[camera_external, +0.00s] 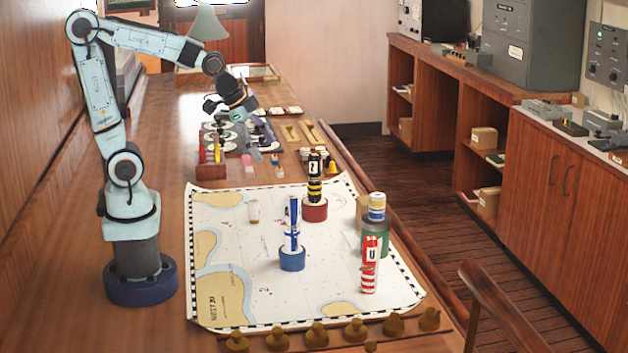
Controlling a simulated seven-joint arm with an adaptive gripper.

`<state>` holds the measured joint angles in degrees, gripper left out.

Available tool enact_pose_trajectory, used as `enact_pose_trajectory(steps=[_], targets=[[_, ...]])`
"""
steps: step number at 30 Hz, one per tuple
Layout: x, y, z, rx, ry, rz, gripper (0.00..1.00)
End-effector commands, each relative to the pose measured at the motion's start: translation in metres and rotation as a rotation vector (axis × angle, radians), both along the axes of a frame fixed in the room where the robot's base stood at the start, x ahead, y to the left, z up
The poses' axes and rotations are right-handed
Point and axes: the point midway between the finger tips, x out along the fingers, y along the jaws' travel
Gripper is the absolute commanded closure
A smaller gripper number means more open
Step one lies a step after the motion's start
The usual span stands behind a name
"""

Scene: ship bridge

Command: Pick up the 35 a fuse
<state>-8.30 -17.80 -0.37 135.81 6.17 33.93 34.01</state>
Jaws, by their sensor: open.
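My gripper (238,114) is open at the end of the raised arm, above the far part of the wooden table. It appears empty and apart from the things below it. I cannot pick out the 35 A fuse for certain, because no rating can be read at this size. Several small items stand below and to the right of my gripper, among them a pinkish block (247,160) and a small blue and red piece (276,161). A small pale cylinder (253,211) stands alone on the chart.
A chart (330,265) covers the near table. On it stand a blue-and-white cylinder (292,222) in a blue base, a black-and-yellow cylinder (315,188) in a red base and a red-and-white cylinder (369,266). Brass-coloured knobs (316,334) line the front.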

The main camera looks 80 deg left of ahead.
Motion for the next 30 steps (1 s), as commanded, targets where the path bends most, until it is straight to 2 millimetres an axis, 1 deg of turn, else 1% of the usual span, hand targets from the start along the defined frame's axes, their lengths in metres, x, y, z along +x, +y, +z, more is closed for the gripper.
enact_pose_trajectory(steps=[1, 2, 3, 4, 5, 6, 8, 9, 10, 11, 12, 15, 16, 18, 20, 23, 30], targets=[[0.019, 0.015, -0.006, 0.003, -0.018, 0.0, 0.34], [0.03, 0.025, -0.009, 0.006, -0.032, -0.004, 0.34], [0.044, 0.041, -0.015, 0.007, -0.049, 0.002, 0.34], [0.053, 0.055, -0.022, 0.007, -0.06, 0.011, 0.34], [0.062, 0.071, -0.029, 0.005, -0.067, 0.027, 0.34], [0.07, 0.095, -0.042, -0.002, -0.074, 0.057, 0.34], [0.074, 0.135, -0.067, -0.022, -0.07, 0.123, 0.34], [0.071, 0.162, -0.085, -0.044, -0.059, 0.18, 0.34], [0.065, 0.18, -0.1, -0.064, -0.046, 0.228, 0.34], [0.057, 0.196, -0.115, -0.087, -0.028, 0.275, 0.34], [0.043, 0.215, -0.134, -0.117, 0.003, 0.337, 0.34], [0.005, 0.245, -0.173, -0.181, 0.071, 0.465, 0.34], [-0.004, 0.25, -0.18, -0.195, 0.085, 0.492, 0.34], [-0.018, 0.257, -0.189, -0.212, 0.099, 0.534, 0.34], [-0.022, 0.262, -0.191, -0.215, 0.099, 0.551, 0.34], [-0.019, 0.263, -0.2, -0.216, 0.099, 0.556, 0.34], [-0.004, 0.263, -0.236, -0.216, 0.1, 0.554, 0.34]])
